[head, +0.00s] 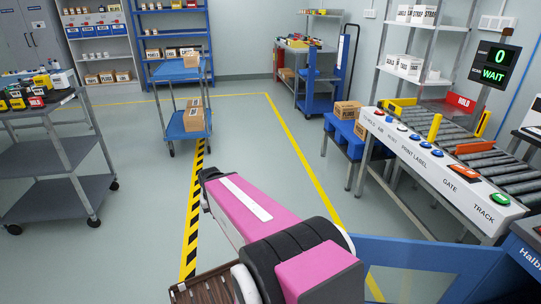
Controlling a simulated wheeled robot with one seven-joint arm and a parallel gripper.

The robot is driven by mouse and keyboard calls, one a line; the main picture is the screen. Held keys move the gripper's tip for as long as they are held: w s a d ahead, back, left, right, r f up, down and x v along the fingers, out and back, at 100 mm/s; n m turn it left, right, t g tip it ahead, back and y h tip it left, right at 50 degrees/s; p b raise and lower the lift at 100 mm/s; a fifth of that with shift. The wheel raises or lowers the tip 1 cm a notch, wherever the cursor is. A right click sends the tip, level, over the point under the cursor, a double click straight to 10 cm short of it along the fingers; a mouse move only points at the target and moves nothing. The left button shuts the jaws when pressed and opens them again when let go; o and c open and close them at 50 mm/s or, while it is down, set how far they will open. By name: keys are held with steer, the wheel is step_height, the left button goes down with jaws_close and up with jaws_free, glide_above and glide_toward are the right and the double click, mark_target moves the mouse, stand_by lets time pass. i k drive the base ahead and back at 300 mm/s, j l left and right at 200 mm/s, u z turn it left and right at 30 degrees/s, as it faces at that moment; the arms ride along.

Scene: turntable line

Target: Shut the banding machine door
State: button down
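A blue-framed panel (437,256) stands at the bottom right and looks like the banding machine door. It reaches left from a dark machine box (527,247) with cut-off lettering "Halb" at the right edge. The panel stands out from the box, so it looks open. My pink and black arm crosses the bottom middle and hides the panel's left end. The lower part of the panel and most of the machine are cut off by the picture's edge. I cannot make out my gripper in this view.
A roller conveyor (470,165) with a button panel stands at the right, under a display (494,64) reading "0 WAIT". Grey (60,165) and blue (186,125) carts stand left and centre. Open floor (270,150) lies between, marked with yellow lines.

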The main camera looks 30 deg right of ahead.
mark_target(471, 263)
steer(key=i+z, duration=0.1)
steer(key=i, duration=0.75)
steer(key=i+j, duration=0.15)
steer(key=i, duration=0.65)
steer(key=i+z, duration=0.2)
steer(key=z, duration=4.3)
steer(key=k+j+u, duration=0.35)
